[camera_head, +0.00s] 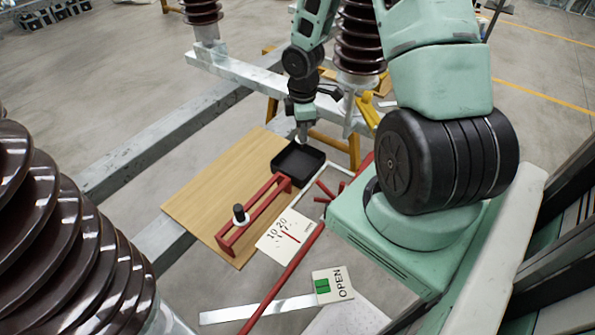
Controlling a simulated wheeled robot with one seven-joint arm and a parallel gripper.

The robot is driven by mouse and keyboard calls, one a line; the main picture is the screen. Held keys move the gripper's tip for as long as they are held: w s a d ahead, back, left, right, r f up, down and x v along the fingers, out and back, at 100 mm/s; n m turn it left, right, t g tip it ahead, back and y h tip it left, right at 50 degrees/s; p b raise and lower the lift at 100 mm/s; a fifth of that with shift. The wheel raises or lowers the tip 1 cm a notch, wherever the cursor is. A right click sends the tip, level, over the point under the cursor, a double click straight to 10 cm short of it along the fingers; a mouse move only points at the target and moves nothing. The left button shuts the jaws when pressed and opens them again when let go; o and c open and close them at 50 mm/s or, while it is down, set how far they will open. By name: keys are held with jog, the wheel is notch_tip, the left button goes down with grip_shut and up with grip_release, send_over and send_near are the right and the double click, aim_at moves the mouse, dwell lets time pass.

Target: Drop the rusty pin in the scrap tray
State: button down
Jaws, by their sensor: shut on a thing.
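The scrap tray, a black open-topped tray (316,170), sits at the far right part of a wooden board. My gripper (302,138) points down over the tray's back part, close above it. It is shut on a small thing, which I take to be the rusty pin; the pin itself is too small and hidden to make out. No pin shows clearly on the board or in the visible part of the tray.
Ribbed brown insulators (60,230) and grey beams surround the board. The board's left part is clear.

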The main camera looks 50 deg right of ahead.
notch_tip(320, 180, down, 2)
jog(key=shift+f+b, duration=0.1)
jog(key=shift+b, duration=0.55)
jog(key=c, duration=1.2)
grip_release()
notch_tip(320, 180, up, 18)
jog(key=p, duration=0.3)
jog(key=shift+f, duration=0.15)
